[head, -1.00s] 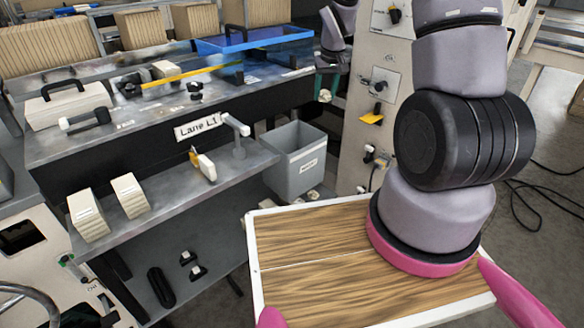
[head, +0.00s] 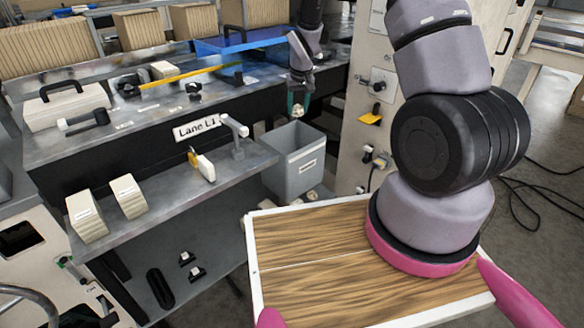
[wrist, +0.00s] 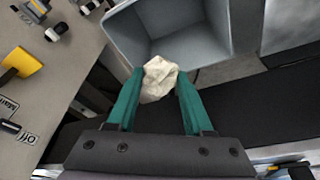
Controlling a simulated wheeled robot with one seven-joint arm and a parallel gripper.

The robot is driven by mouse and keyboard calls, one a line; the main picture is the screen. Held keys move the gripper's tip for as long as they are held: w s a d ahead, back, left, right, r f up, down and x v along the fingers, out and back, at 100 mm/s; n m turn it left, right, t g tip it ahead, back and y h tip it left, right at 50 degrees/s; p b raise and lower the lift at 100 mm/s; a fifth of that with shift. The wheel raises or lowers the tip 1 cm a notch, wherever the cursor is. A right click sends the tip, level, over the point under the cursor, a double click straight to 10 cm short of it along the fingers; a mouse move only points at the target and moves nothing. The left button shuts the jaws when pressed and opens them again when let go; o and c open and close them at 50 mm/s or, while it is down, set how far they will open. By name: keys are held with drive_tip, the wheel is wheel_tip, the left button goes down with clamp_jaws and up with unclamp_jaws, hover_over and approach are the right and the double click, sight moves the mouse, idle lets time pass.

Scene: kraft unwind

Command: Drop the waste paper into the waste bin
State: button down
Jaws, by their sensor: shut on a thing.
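The waste paper (wrist: 159,78) is a crumpled off-white ball between the two green fingertips of my gripper (wrist: 160,88) in the wrist view. My gripper is shut on it. In the head view my gripper (head: 297,105) hangs above the grey waste bin (head: 293,178), near its back rim, and the paper (head: 297,111) shows small at the fingertips. In the wrist view the open bin (wrist: 180,25) lies beyond and below the paper, which overlaps its near rim in the picture. The inside of the bin looks empty where I can see it.
The bin stands beside the grey bench shelf (head: 150,205) under the "Lane L1" sign (head: 197,128). A machine panel with a yellow handle (head: 371,116) stands to its right. Several pale scraps lie by the bin's foot. A blue tray (head: 255,42) sits on the bench behind.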

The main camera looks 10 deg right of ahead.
drive_tip(key=shift+f, duration=1.95)
drive_tip(key=shift+c, duration=1.1)
unclamp_jaws()
drive_tip(key=v, duration=1)
drive_tip(key=shift+r, duration=0.4)
